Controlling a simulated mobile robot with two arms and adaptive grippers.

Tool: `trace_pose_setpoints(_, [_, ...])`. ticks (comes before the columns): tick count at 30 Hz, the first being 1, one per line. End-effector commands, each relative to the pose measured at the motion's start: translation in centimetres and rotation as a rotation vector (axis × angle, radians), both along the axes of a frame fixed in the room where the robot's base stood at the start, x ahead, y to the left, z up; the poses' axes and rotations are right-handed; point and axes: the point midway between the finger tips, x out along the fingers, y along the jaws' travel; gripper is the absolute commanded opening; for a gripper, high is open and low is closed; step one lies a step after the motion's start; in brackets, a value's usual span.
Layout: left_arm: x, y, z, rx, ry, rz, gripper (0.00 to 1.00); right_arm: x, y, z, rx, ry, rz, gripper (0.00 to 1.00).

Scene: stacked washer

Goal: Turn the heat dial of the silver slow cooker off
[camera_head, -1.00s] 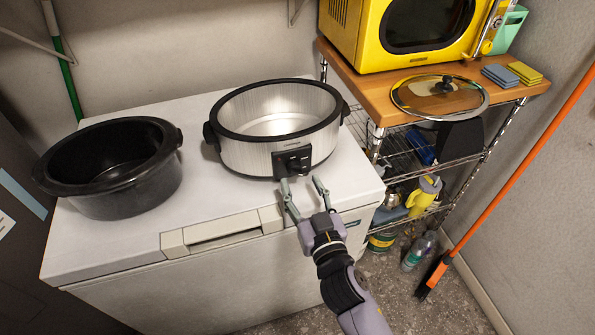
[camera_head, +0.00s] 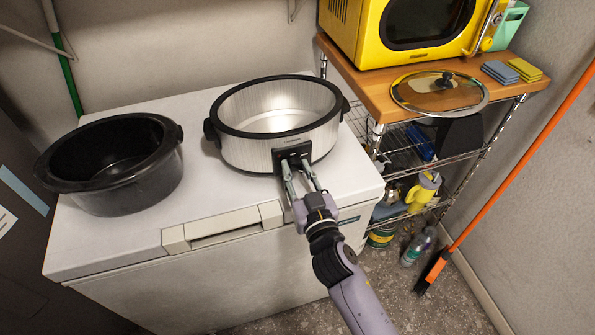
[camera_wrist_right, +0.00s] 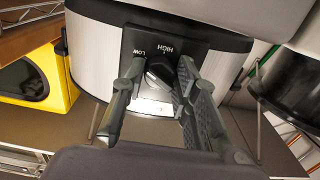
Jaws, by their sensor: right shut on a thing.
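The silver slow cooker (camera_head: 250,150) stands upright on the white chest freezer, with a black rim and an empty shiny inside. Its black control panel (camera_wrist_right: 135,42) faces me, with LOW and HIGH printed on it. The dark heat dial (camera_wrist_right: 160,72) shows between the fingers in the right wrist view; I cannot tell exactly where it points. My right gripper (camera_head: 294,162) reaches the panel from the front, shut on the dial, with one finger on each side. In the right wrist view, my right gripper (camera_wrist_right: 161,68) partly hides the panel. My left gripper is not in view.
A black oval pot (camera_head: 125,185) sits left of the cooker on the freezer (camera_head: 200,110). A glass lid (camera_head: 440,95), sponges (camera_head: 510,72) and a yellow microwave (camera_head: 400,40) are on the wooden shelf at right. An orange-handled tool (camera_head: 500,200) leans on the wall.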

Motion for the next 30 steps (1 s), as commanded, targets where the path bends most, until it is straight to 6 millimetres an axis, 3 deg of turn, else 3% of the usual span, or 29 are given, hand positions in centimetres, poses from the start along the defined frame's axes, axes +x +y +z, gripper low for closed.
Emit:
trace_pose_setpoints(10, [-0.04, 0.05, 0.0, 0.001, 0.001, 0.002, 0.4, -0.04, 0.04, -0.02, 0.0, 0.0, 0.001, 0.01])
trace_pose_setpoints(20, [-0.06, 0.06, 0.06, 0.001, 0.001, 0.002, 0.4, -0.05, 0.05, 0.0, -0.04, -0.013, 0.002, 0.0])
trace_pose_setpoints(30, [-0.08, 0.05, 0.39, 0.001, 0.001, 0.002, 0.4, -0.03, 0.03, 0.07, -0.256, -0.084, 0.002, 0.0])
